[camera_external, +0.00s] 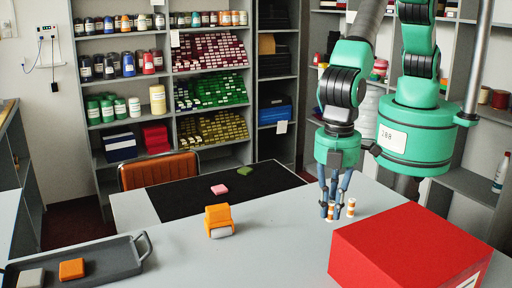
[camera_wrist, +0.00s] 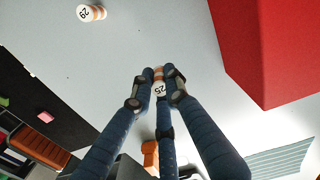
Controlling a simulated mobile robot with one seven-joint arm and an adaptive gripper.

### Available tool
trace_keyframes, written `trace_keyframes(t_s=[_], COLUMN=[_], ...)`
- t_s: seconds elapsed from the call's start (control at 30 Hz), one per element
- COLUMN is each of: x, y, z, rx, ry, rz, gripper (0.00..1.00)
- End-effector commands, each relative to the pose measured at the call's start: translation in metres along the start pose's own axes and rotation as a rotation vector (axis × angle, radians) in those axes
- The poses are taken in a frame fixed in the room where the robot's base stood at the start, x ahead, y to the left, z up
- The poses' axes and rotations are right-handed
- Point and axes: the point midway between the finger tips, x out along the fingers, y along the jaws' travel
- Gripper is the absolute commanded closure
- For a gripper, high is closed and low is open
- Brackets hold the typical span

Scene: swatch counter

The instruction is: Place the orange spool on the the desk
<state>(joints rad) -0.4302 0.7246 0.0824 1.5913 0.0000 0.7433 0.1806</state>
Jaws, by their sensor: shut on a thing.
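My gripper (camera_external: 328,208) has blue fingers and reaches down at the desk's (camera_external: 277,240) right part, left of the red box. Its fingers are shut on an orange-and-white spool (camera_external: 331,211). In the wrist view this spool (camera_wrist: 160,88) sits between the fingertips (camera_wrist: 156,86), with a white end marked 25 facing the camera. I cannot tell whether it touches the desk. A second orange-and-white spool (camera_external: 351,208) stands on the desk just to the right. In the wrist view that spool (camera_wrist: 91,13), marked 29, is at the upper left, apart from my fingers.
A large red box (camera_external: 405,250) stands close by at the front right. An orange-and-white dispenser (camera_external: 219,221) is to the left. A grey tray (camera_external: 110,265) holds blocks at the far left. A black mat (camera_external: 180,205) carries pink and green pieces. The desk's middle is clear.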

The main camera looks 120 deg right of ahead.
Motion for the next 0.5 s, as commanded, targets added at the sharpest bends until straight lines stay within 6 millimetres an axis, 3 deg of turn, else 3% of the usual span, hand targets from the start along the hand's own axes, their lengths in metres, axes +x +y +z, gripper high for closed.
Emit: trace_keyframes(t_s=[0.27,0.5], x=[-0.01,-0.042], y=[0.0,0.0], z=[-0.001,-0.001], rx=[0.0,0.0], ry=[0.002,0.003], rz=[0.0,-0.001], gripper=[0.97,0.97])
